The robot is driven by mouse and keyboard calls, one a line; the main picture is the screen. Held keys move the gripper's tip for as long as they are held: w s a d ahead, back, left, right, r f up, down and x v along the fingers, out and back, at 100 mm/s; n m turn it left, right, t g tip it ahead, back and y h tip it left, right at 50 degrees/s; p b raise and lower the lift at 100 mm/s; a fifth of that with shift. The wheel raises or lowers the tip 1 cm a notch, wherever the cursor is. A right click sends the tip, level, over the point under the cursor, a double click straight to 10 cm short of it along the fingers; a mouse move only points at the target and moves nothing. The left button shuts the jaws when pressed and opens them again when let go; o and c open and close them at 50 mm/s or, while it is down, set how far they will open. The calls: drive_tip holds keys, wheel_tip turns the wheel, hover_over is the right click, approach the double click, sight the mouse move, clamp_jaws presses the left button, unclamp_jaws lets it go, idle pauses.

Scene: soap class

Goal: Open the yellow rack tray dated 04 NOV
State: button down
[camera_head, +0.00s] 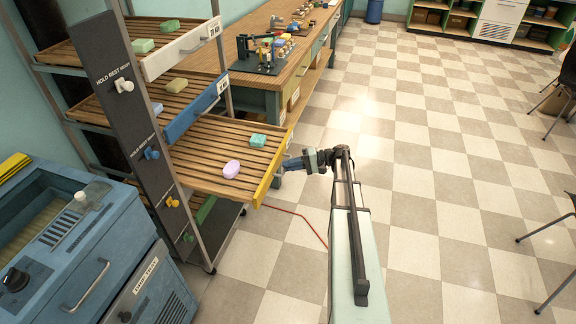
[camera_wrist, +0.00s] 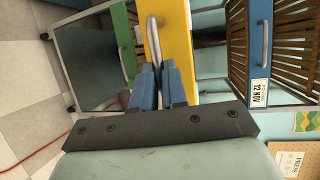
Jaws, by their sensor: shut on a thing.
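The yellow-fronted tray (camera_head: 215,157) stands out of the rack well past the blue-fronted tray above it. Its slatted bed carries a lilac soap (camera_head: 231,169) and a green soap (camera_head: 258,140). Its yellow front (camera_head: 265,182) fills the upper middle of the wrist view (camera_wrist: 177,45). My gripper (camera_wrist: 158,68) is shut on the metal handle (camera_wrist: 152,34) of this front. In the head view my gripper (camera_head: 288,164) reaches the front from the right. The date on the yellow front is not readable.
The rack's dark panel (camera_head: 135,100) carries coloured knobs, including a yellow one (camera_head: 172,202). The blue-fronted tray (camera_head: 195,111), labelled 12 NOV in the wrist view, and a white-fronted tray (camera_head: 182,50) are above. A green front (camera_wrist: 125,40) is below. Open floor (camera_head: 430,180) lies right.

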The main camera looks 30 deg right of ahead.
drive_tip(key=c, duration=1.2)
unclamp_jaws()
drive_tip(key=shift+o, duration=0.2)
drive_tip(key=shift+d, duration=0.15)
drive_tip(key=v, duration=1.3)
drive_tip(key=shift+d, duration=0.25)
drive_tip(key=shift+s+r, duration=0.1)
drive_tip(key=shift+s, duration=0.05)
